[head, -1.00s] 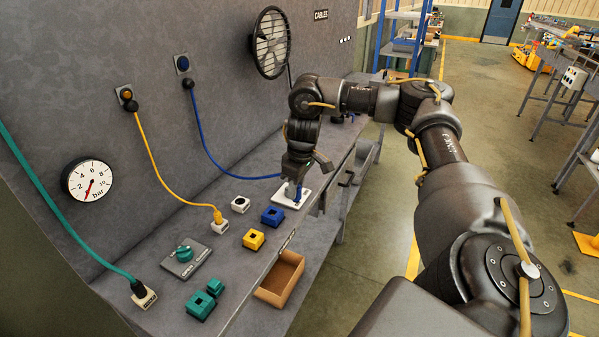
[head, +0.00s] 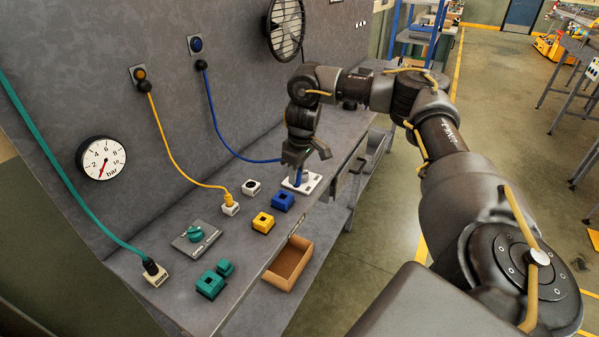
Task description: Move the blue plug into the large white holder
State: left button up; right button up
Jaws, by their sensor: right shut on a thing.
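My right gripper (head: 297,164) points down over the bench and is shut on the blue plug (head: 298,177). The plug is upright below the fingers, partly hidden by them. The blue cable (head: 222,138) runs from a wall socket down to the plug. The large white holder (head: 313,182) is a flat white plate on the bench, directly under and around the plug in this view. I cannot tell whether the plug's lower end is inside the holder or just above it. My left gripper is not in view.
A blue block (head: 283,201), a yellow block (head: 263,222) and a small white holder (head: 251,187) sit left of the plug. The yellow plug (head: 229,206) stands in a white base. Green blocks (head: 211,285) lie nearer. A cardboard box (head: 287,263) is beside the bench's front edge.

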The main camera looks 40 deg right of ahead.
jog(key=w+a+f, duration=0.1)
jog(key=w+f, duration=0.2)
jog(key=w, duration=0.2)
jog(key=shift+w+b, duration=0.15)
jog(key=shift+b, duration=0.25)
dwell(0.7)
jog(key=shift+a, duration=0.1)
